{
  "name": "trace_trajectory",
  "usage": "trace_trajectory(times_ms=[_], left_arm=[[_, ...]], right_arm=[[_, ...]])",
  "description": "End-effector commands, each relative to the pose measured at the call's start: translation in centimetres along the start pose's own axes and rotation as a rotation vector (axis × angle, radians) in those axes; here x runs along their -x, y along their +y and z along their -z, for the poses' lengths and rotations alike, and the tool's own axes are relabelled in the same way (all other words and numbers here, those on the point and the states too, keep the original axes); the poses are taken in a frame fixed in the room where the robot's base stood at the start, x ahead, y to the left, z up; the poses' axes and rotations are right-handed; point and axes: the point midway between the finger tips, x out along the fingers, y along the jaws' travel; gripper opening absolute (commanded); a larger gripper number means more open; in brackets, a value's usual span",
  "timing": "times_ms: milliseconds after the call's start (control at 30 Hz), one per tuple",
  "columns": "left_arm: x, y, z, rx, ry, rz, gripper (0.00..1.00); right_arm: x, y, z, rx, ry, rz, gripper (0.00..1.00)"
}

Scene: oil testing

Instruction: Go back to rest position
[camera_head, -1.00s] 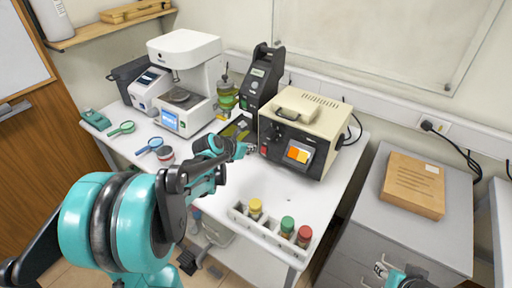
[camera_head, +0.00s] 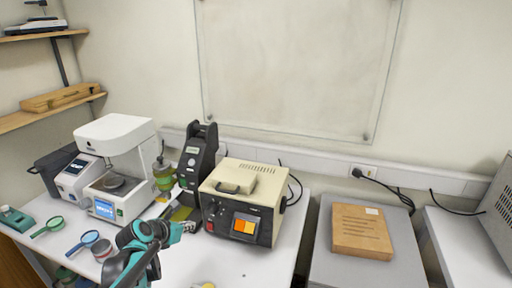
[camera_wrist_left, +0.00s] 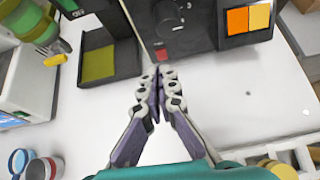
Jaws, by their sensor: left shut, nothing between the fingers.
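My left gripper (camera_head: 190,227) is over the white table, in front of the beige oil tester (camera_head: 243,198) with the orange screen. In the left wrist view my left gripper (camera_wrist_left: 160,75) has its fingertips together, with nothing between them, close to the dark front of the tester (camera_wrist_left: 185,25) and its red switch. Whether the fingertips touch the tester I cannot tell. My right gripper is not in view.
A white instrument (camera_head: 115,165) and a black device (camera_head: 197,160) stand behind on the table. Two magnifying glasses lie at left. A cardboard box (camera_head: 361,231) sits on a grey cabinet at right. Bare table (camera_wrist_left: 240,95) lies right of the gripper.

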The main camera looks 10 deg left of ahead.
Motion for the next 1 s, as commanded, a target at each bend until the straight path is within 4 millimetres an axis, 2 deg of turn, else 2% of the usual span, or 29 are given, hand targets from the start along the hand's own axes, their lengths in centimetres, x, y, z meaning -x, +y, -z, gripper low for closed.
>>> trace_trajectory(times_ms=[67, 167, 300, 533, 700, 800, 900, 1000], left_arm=[[0.4, -1.2, 0.3, -0.095, 0.012, 0.007, 0.00], [1.5, -3.9, 1.1, -0.361, 0.046, 0.024, 0.00], [3.9, -8.8, 3.6, -0.924, 0.103, 0.075, 0.00], [8.1, -14.9, 9.2, -1.906, 0.157, 0.209, 0.00], [10.4, -17.2, 13.3, -2.525, 0.161, 0.323, 0.00], [11.2, -17.8, 14.8, -2.771, 0.156, 0.377, 0.00], [11.6, -18.0, 15.7, -2.915, 0.151, 0.412, 0.00], [11.8, -18.1, 16.0, -2.974, 0.149, 0.426, 0.00]], right_arm=[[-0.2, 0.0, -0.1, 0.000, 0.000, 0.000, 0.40], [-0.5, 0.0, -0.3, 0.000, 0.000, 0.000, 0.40], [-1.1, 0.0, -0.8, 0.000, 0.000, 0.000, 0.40], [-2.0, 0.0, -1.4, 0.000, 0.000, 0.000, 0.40], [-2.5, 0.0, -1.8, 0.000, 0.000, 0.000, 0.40], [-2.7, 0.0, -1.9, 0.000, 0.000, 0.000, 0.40], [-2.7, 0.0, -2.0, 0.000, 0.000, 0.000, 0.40], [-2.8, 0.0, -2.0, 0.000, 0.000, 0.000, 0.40]])
